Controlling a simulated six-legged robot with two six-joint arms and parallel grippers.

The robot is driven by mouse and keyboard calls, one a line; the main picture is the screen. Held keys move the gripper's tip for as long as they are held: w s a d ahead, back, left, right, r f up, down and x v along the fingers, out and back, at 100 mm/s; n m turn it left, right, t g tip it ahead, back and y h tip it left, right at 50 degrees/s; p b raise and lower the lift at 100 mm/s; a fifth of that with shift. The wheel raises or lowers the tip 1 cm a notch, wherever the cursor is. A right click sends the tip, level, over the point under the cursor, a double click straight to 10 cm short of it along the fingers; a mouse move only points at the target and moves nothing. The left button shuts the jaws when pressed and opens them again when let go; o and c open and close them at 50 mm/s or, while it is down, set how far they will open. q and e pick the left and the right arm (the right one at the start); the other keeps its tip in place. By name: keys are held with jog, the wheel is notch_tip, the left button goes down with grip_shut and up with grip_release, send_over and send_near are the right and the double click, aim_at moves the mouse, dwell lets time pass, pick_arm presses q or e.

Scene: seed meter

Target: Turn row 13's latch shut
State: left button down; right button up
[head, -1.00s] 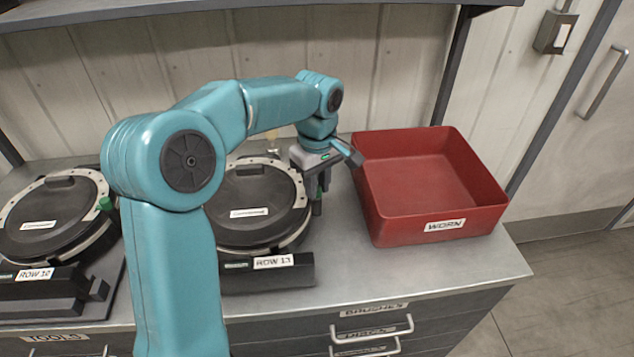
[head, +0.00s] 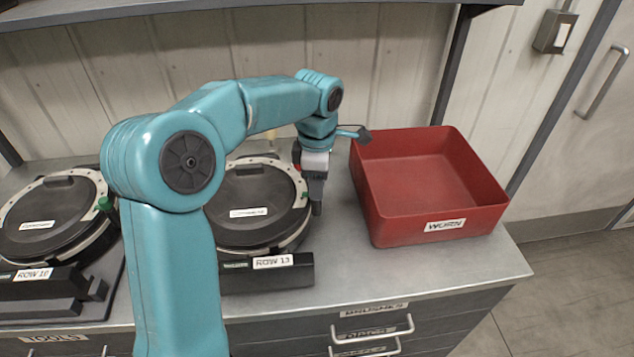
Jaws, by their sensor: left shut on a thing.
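The row 13 seed meter (head: 250,205) is a dark round housing with a pale rim. It sits on a dark base with a label reading ROW 13 (head: 273,262). My left gripper (head: 316,203) points down at the right edge of this meter. It is shut on the row 13 latch, which its fingers and body hide. My right gripper is not in view.
A second seed meter (head: 48,215) stands at the left, with a green latch (head: 105,203) on its right edge. A red bin labelled WORN (head: 432,185) stands to the right of my gripper. The bench's front right is clear.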

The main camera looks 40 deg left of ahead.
pick_arm(q)
jog(key=shift+n, duration=0.5)
jog(key=c, duration=0.9)
grip_release()
jog(key=shift+s, duration=0.1)
jog(key=shift+c, duration=0.2)
jog(key=shift+r, duration=0.15)
notch_tip(320, 180, up, 16)
jog(key=p, duration=0.2)
jog(key=shift+r, duration=0.1)
